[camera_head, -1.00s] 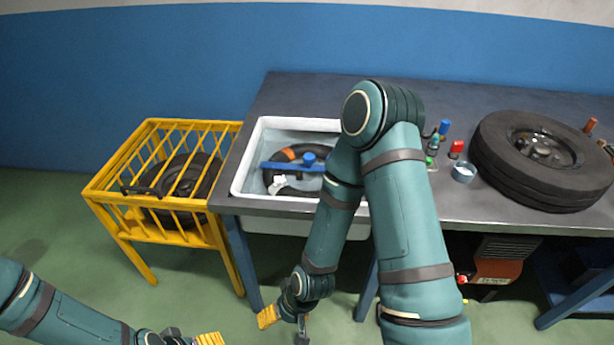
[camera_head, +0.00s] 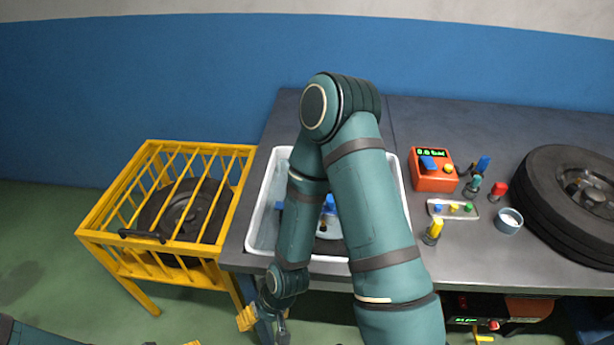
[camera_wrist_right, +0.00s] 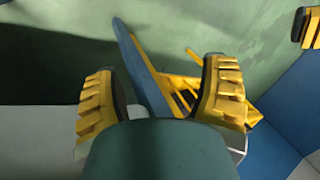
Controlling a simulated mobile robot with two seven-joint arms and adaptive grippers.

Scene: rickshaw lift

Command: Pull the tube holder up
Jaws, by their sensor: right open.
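The tube holder (camera_head: 329,202) is blue and sits in the white water basin (camera_head: 405,205) on the bench. My right arm hides most of it; only small blue parts show. My right gripper (camera_head: 264,326) hangs low in front of the bench, below the basin rim and apart from the holder. In the right wrist view the right gripper (camera_wrist_right: 161,85) has its yellow-padded fingers wide apart with nothing between them. Of my left gripper, only a yellow sliver (camera_head: 191,343) shows at the bottom edge, too little to tell its state.
A yellow cage (camera_head: 100,239) with a tire inside stands left of the basin. Right of the basin are an orange gauge box (camera_head: 434,180), small bottles, a cup (camera_head: 509,221) and a large wheel (camera_head: 560,200). The bench's front edge and legs are near my right gripper.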

